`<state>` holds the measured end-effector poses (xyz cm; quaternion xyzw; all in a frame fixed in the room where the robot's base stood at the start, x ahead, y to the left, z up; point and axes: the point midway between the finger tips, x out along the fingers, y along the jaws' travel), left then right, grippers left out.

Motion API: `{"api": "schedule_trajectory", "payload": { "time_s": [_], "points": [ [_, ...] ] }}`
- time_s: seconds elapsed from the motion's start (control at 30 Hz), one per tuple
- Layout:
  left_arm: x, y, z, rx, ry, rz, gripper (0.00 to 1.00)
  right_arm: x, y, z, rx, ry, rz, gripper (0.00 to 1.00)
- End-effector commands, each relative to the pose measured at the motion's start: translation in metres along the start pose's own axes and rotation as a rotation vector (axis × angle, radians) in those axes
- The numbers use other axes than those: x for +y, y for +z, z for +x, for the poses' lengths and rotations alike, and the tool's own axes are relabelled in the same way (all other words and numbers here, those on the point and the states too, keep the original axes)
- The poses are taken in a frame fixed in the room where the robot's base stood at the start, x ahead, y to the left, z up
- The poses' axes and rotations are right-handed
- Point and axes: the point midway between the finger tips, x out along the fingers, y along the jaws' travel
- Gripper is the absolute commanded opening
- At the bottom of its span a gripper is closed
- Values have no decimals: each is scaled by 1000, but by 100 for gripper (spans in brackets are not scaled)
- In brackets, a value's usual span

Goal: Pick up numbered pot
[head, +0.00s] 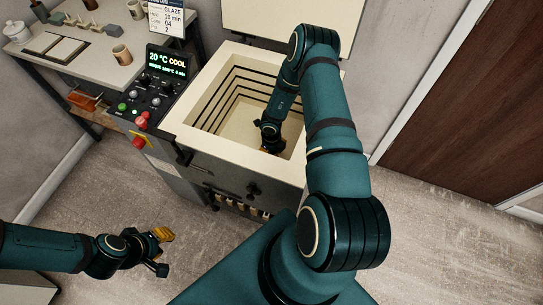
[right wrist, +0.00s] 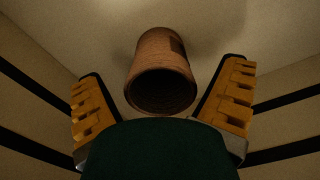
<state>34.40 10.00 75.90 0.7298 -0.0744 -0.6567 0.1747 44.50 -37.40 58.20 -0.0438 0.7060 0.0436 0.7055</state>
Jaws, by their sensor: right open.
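A brown clay pot (right wrist: 163,62) stands on the kiln floor in the right wrist view, its dark open mouth towards the camera. A darker square patch shows on its side, but no number is readable. My right gripper (right wrist: 163,100) is open, with one yellow-padded finger on each side of the pot and a gap to both. In the head view my right arm reaches down into the open kiln (head: 186,131), and its gripper (head: 271,148) is mostly hidden there; the pot cannot be made out. My left gripper (head: 163,252) hangs open and empty over the floor at lower left.
The kiln walls closely surround my right gripper, and the raised lid (head: 275,22) stands behind. A control panel (head: 150,105) reads 20 °C COOL. A table (head: 85,72) at upper left holds cups and a white jar (head: 17,31).

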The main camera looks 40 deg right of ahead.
Motion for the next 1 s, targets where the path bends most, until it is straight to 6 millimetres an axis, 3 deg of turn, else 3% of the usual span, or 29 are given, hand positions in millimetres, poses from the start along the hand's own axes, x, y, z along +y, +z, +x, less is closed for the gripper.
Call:
{"api": "schedule_trajectory", "payload": {
  "time_s": [0.27,0.5,0.83,1.0],
  "points": [
    [0,0,1,-1,0,1,32,0,0,7,-1,0,0,94],
    [0,0,1,-1,0,1,32,0,0,7,0,0,0,18],
    [0,0,1,-1,0,1,32,0,0,5,-1,0,0,18],
    [2,-1,-4,1,0,0,32,-1,1,-15,-3,-1,1,18]
  ]
}}
